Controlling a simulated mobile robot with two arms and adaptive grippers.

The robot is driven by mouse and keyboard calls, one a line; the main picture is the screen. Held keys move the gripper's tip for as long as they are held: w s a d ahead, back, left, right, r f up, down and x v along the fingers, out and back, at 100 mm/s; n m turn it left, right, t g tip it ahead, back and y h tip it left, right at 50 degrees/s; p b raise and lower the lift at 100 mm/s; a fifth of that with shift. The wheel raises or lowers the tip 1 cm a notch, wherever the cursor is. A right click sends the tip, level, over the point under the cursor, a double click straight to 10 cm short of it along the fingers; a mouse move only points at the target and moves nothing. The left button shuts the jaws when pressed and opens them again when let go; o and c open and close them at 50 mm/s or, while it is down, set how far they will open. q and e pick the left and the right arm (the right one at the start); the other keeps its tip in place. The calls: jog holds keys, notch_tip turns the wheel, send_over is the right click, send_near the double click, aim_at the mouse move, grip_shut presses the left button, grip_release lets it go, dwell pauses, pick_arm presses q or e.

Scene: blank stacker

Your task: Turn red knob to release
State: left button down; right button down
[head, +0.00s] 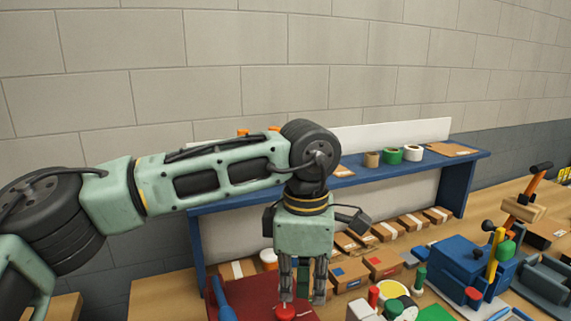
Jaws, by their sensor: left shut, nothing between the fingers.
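A round red knob (285,312) shows at the bottom edge of the head view, beside a dark red panel (245,303). My left gripper (302,298) points straight down just above it, its left finger over the knob. The gripper is shut with nothing held. Whether a fingertip touches the knob I cannot tell. Another small red knob (473,295) is on a blue machine (455,266) at the right, and a red cylinder (373,297) stands between them. My right gripper is not in view.
A blue shelf (400,165) behind holds tape rolls (392,156) and boxes. Several cardboard boxes (388,232) lie under it on the wooden bench. A blue handle (222,298) rises left of the gripper. Small parts and a yellow-rimmed roll (392,289) crowd the right side.

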aim_at(284, 312)
pick_arm(q)
notch_tip(284, 312, down, 2)
jog(key=shift+b, duration=0.45)
jog(key=shift+s, duration=0.25)
jog(key=shift+f, duration=0.1)
jog(key=shift+a+f, duration=0.1)
jog(key=shift+s+a, duration=0.1)
